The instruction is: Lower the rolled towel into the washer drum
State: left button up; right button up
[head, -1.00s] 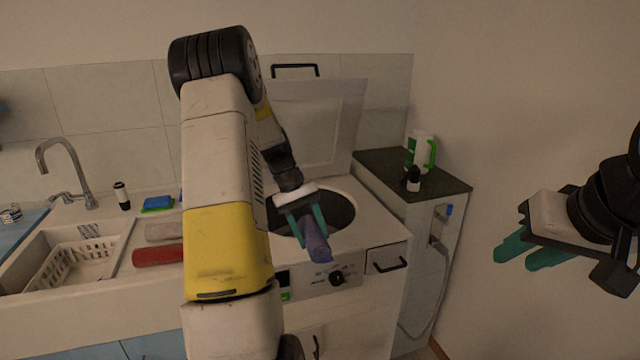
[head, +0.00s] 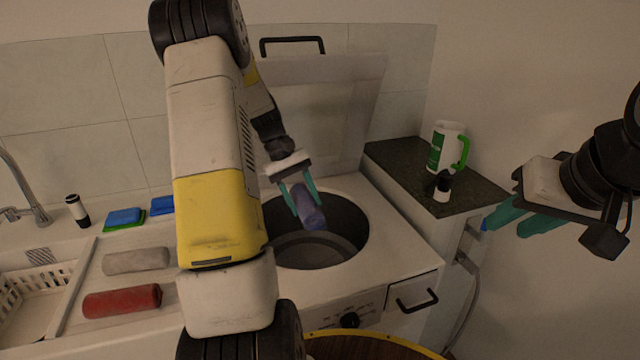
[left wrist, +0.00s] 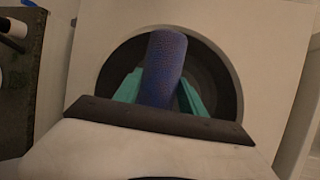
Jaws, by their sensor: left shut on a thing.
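My left gripper (head: 300,200) is shut on a rolled purple-blue towel (head: 309,212). The towel also shows between the teal fingers in the left wrist view (left wrist: 163,70). It is tilted in the head view and appears over the round opening of the top-loading washer drum (head: 345,240). The washer lid (head: 320,110) stands open behind it. I cannot tell how far the towel's lower end is from the drum rim's level. My right gripper (head: 505,220) is empty in the air at the right; its teal fingers lie close together, and their gap is unclear.
A grey roll (head: 136,260) and a red roll (head: 122,300) lie on the counter at left, beside a white basket (head: 30,290). A white-green mug (head: 446,147) and a small black-and-white bottle (head: 442,188) stand on the dark-topped cabinet at right. A yellow-rimmed wooden round thing (head: 370,345) shows at the bottom.

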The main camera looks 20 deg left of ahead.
pick_arm(q)
jog(key=shift+w+f, duration=0.15)
jog(key=shift+f, duration=0.25)
notch_tip(320, 180, down, 26)
jog(key=shift+r, duration=0.1)
dwell(1.1)
jog(key=o, duration=1.6)
jog(key=shift+c, duration=0.2)
jog(key=v, duration=0.7)
jog(key=shift+a+r, duration=0.2)
jog(key=shift+r, duration=0.1)
